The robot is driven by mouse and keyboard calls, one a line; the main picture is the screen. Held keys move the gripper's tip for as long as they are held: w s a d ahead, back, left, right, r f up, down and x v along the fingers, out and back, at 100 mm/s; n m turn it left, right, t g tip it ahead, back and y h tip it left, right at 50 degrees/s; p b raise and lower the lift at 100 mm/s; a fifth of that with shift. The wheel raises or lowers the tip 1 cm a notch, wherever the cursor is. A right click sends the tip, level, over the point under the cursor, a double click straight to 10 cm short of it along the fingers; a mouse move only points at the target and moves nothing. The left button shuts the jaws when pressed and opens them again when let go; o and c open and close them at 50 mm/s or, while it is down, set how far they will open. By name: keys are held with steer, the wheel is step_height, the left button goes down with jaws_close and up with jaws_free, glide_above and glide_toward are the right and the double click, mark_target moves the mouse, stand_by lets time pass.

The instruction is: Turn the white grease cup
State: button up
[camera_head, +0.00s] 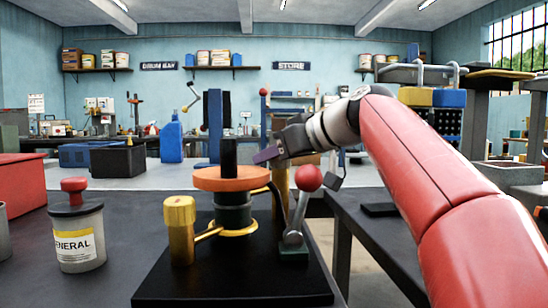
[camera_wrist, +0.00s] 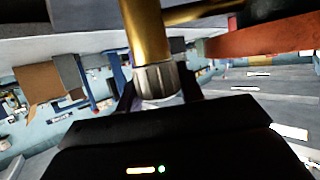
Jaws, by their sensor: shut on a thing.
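The white grease cup (camera_wrist: 157,80), a pale ribbed cap, sits at the end of a brass post (camera_wrist: 146,32) in the wrist view. My gripper (camera_wrist: 157,90) has its dark fingers on both sides of the cup and is shut on it. In the head view my gripper (camera_head: 268,154) is at the top of the rear brass post (camera_head: 279,190), just right of the orange disc. The cup itself is hidden behind my gripper there.
The orange disc (camera_head: 231,178), a brass cap (camera_head: 179,212) and a red-knobbed lever (camera_head: 308,178) stand close together on a black base (camera_head: 235,285). A labelled tin (camera_head: 77,237) with a red knob stands left. The black table between is clear.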

steer(key=shift+w+d+m+t+h, duration=0.1)
steer(key=shift+m+t+h, duration=0.5)
steer(key=shift+m+h, duration=0.15)
steer(key=shift+w+d+m+t+h, duration=0.1)
steer(key=shift+m+t+h, duration=0.55)
steer(key=shift+m, duration=0.2)
steer(key=o, duration=1)
steer(key=shift+s, duration=0.1)
steer(key=shift+v, duration=3.85)
steer(key=shift+r, duration=0.1)
